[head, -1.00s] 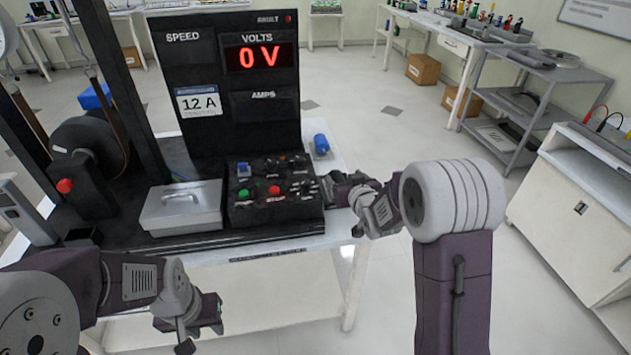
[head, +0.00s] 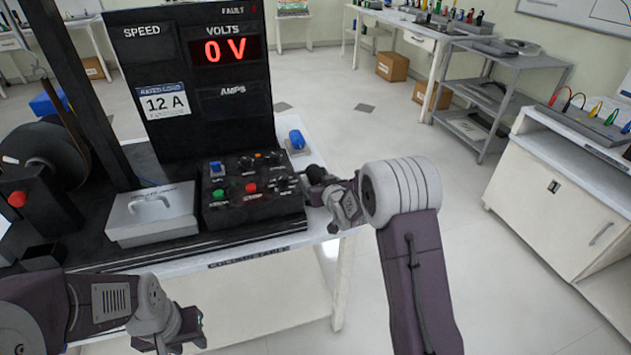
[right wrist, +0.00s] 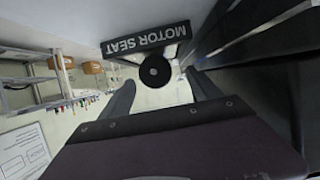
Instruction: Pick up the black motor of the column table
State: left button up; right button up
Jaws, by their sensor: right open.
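In the right wrist view a black round thing (right wrist: 155,71) with a small hole in its middle shows between my fingers, beside a dark "MOTOR SEAT" label (right wrist: 146,38). It looks like the black motor seen end-on, but I cannot tell it from its seat. My right gripper (right wrist: 160,78) is open around its line of sight, with no contact visible. In the head view my right gripper (head: 318,184) is at the right edge of the column table (head: 262,264), beside the control box. The motor is not clear there. My left gripper (head: 180,335) hangs low before the table; its jaws are unclear.
A black control box (head: 251,190) with buttons and a grey lidded box (head: 152,213) stand on the table. A tall black panel (head: 199,75) reads 0 V.

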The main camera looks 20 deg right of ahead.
aim_at(317, 172)
jog(key=x, duration=0.4)
jog(key=shift+w+d+f, duration=0.1)
jog(key=shift+w+d, duration=0.15)
jog(key=shift+w, duration=0.05)
jog(key=shift+c, duration=0.2)
grip_shut()
notch_tip(317, 172, up, 5)
jog(key=shift+p, duration=0.5)
jog(key=s+d+r+p, duration=0.2)
jog(key=d+r+p, duration=0.2)
jog(key=d, duration=0.7)
notch_tip(317, 172, up, 2)
jog(key=shift+s+d+r, duration=0.15)
jog(key=shift+s, duration=0.25)
